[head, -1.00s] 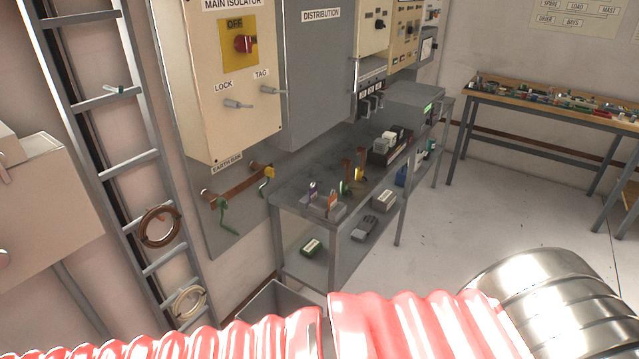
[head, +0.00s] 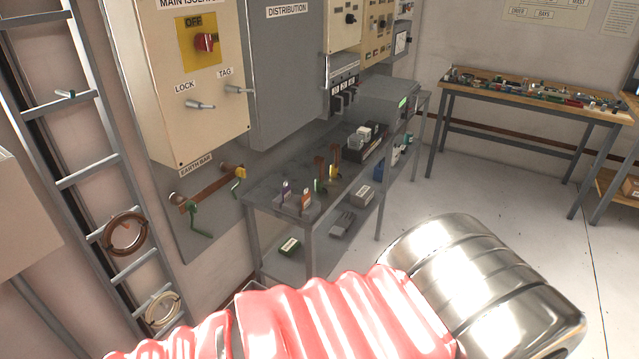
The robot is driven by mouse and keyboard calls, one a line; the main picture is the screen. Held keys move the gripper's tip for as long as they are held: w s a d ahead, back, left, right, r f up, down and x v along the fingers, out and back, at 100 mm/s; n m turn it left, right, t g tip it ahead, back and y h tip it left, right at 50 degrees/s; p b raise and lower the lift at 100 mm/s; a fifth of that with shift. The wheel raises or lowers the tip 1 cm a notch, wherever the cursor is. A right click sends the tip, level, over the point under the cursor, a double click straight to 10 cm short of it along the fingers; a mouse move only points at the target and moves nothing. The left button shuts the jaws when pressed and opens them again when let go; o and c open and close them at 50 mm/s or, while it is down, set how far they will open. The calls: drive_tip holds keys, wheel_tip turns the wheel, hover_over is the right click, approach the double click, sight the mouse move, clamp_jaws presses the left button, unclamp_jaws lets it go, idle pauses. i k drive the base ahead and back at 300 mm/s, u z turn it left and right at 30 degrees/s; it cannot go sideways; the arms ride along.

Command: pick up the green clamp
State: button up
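A green clamp-like piece (head: 199,222) hangs below the left end of the copper earth bar (head: 208,188). Another small green piece (head: 320,186) stands on the grey bench (head: 270,180) beside brown upright parts, with a yellow piece (head: 334,172) close by. Which green piece is the task's clamp I cannot tell. My gripper is not in view.
A ladder (head: 92,178) with coiled cables stands at left. The bench's lower shelf holds boxes. A cluttered wooden table (head: 540,95) stands at back right. The floor between is clear.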

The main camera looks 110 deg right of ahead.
sight(318, 182)
drive_tip(key=u, duration=0.05)
drive_tip(key=k, duration=2.4)
drive_tip(key=z, duration=1.25)
drive_tip(key=i, duration=1)
drive_tip(key=z, duration=0.05)
